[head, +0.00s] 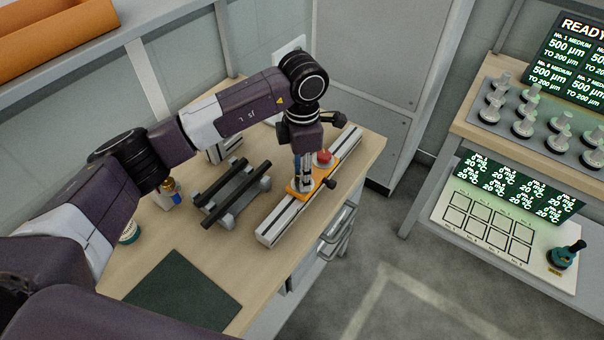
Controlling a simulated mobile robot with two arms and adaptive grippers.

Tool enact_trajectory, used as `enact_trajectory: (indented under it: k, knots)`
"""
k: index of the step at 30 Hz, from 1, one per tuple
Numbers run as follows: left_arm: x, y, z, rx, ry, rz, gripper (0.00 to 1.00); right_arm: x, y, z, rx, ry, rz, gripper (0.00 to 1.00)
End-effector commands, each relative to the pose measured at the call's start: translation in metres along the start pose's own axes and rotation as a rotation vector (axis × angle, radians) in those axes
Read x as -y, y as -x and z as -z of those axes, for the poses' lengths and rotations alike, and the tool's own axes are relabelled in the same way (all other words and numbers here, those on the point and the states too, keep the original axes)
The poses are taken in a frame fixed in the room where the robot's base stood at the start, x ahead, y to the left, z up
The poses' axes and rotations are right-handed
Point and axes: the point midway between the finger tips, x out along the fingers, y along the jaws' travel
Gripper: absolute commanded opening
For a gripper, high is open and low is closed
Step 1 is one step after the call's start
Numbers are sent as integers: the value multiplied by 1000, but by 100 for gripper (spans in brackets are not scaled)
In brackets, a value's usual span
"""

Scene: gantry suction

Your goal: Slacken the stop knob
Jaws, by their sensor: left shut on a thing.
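The aluminium rail (275,222) lies slantwise across the wooden bench. An orange carriage (321,174) sits on it, with a red round part (323,157) on top and a small dark knob (330,183) at its right side. My left gripper (302,184) points down at the near end of the orange carriage. Its fingers are shut on a small part there, which I take for the stop knob; the fingers mostly hide it. My right gripper is not in view.
A dark two-bar stand (232,190) is left of the rail. A dark green mat (183,291) lies at the bench's front. A shelf unit on the right holds several knobbed pieces and a marked board (486,226). Grey floor separates it from the bench.

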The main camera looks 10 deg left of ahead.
Motion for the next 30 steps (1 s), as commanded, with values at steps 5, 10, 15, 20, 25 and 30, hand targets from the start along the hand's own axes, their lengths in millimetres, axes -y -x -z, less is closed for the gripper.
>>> enact_trajectory:
  k: [5,10,15,20,25,30]
  knots:
    - [-2,4,-2,8,1,-5,4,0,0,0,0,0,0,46]
    - [-2,4,-2,9,0,-6,31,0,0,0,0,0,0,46]
    - [-1,3,-2,6,0,-4,46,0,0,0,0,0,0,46]
    - [-1,2,-1,4,0,-2,46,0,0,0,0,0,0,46]
    - [-1,8,-1,4,-1,-3,46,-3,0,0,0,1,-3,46]
    - [-2,36,-2,6,-2,-6,46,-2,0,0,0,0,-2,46]
